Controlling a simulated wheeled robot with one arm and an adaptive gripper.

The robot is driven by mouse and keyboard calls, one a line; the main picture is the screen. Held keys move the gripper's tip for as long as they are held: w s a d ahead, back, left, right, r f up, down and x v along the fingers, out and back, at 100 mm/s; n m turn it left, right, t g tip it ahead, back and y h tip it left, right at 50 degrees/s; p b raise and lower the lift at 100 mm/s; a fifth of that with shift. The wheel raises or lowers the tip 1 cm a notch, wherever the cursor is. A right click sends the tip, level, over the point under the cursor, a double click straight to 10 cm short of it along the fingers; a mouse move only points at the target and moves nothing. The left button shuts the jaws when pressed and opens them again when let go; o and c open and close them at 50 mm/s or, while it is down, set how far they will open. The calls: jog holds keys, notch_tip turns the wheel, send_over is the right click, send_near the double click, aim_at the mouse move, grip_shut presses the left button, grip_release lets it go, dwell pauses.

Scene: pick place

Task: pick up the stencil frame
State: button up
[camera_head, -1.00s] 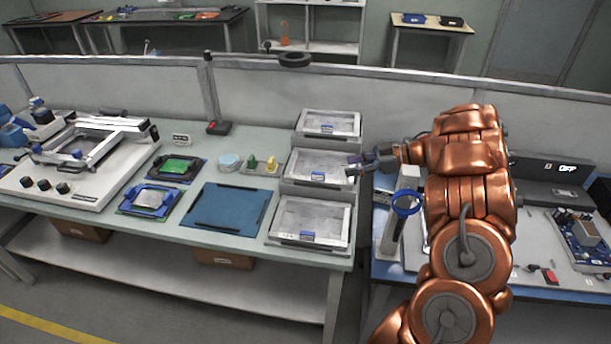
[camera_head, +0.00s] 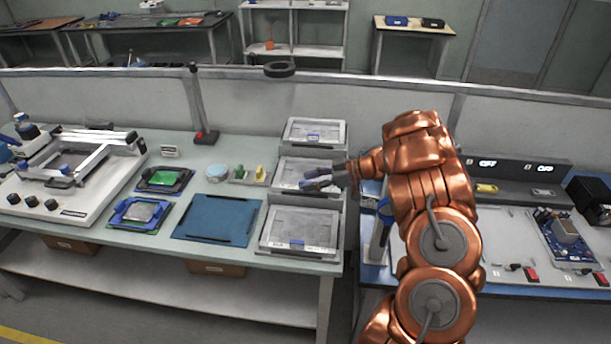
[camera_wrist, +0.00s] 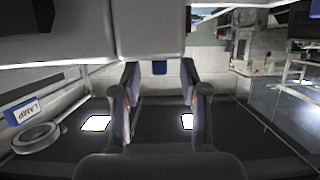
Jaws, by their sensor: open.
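Three grey framed panels with blue tags stand in a stepped row: a back one (camera_head: 314,133), a middle one (camera_head: 300,206) and a front one (camera_head: 299,232). They look like stencil frames, but I cannot tell which is meant. My gripper (camera_head: 312,181) is at the middle panel's right part, its fingers pointing left; contact is unclear. In the wrist view my gripper (camera_wrist: 158,100) has its two fingers apart, with nothing clearly held between them. A dark glossy surface with bright reflections lies below them. A printer-like machine (camera_head: 70,207) at the left also holds a frame.
A blue mat (camera_head: 218,218) lies left of the panels. A post (camera_head: 205,137) stands behind. Another bench with electronics (camera_head: 565,240) is at the right.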

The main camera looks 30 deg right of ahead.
jog(key=shift+c, duration=0.4)
grip_shut()
jog(key=shift+d+r, duration=0.1)
